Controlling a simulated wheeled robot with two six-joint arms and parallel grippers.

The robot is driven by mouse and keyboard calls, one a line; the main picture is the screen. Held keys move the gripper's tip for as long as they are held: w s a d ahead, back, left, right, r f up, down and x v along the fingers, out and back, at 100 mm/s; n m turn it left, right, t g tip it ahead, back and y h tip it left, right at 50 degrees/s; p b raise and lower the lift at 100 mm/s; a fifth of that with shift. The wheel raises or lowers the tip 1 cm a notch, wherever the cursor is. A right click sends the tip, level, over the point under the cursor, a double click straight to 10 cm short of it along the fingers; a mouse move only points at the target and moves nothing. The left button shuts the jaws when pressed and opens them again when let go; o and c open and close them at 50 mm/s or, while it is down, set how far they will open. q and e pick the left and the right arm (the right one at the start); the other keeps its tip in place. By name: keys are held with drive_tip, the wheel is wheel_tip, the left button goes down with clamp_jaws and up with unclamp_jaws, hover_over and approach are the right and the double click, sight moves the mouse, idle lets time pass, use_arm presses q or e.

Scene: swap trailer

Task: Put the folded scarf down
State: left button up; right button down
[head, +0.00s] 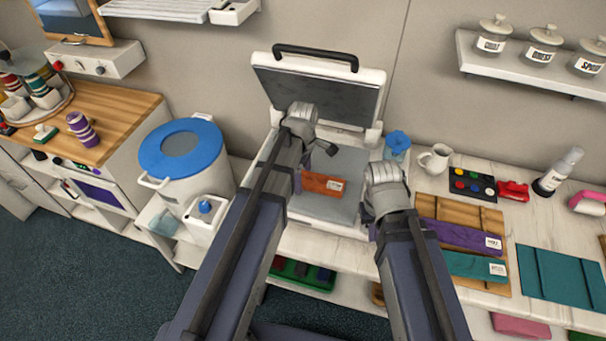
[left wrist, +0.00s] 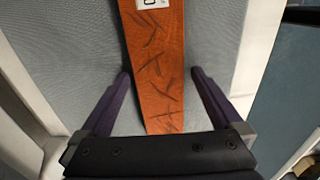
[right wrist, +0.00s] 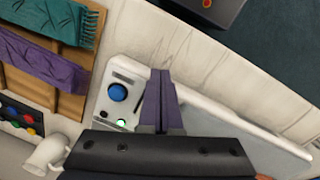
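The folded orange scarf (head: 322,185) with a white label lies flat on the grey bed of the open press (head: 335,205). In the left wrist view the orange scarf (left wrist: 155,60) runs between the fingers of my left gripper (left wrist: 160,76), with a gap on each side. My left gripper (head: 313,167) is open and is over the press bed. In the right wrist view my right gripper (right wrist: 161,74) has its fingers together and nothing between them. It is beside the press front, near a blue button (right wrist: 117,92) and a green light. The head view mostly hides its fingertips.
The press lid (head: 318,95) stands raised behind. To the right are a white jug (head: 435,158), a wooden rack (head: 428,208) with folded purple (head: 455,236) and teal (head: 470,266) scarves, and a paint palette (head: 472,185). A blue-lidded white tub (head: 185,165) stands left.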

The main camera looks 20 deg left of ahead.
sight(303, 178)
use_arm(q)
drive_tip(key=shift+r, duration=0.2)
use_arm(e)
drive_tip(key=shift+r, duration=0.15)
use_arm(q)
wheel_tip(303, 178, up, 12)
drive_tip(key=p, duration=1.2)
use_arm(e)
wheel_tip(303, 178, up, 12)
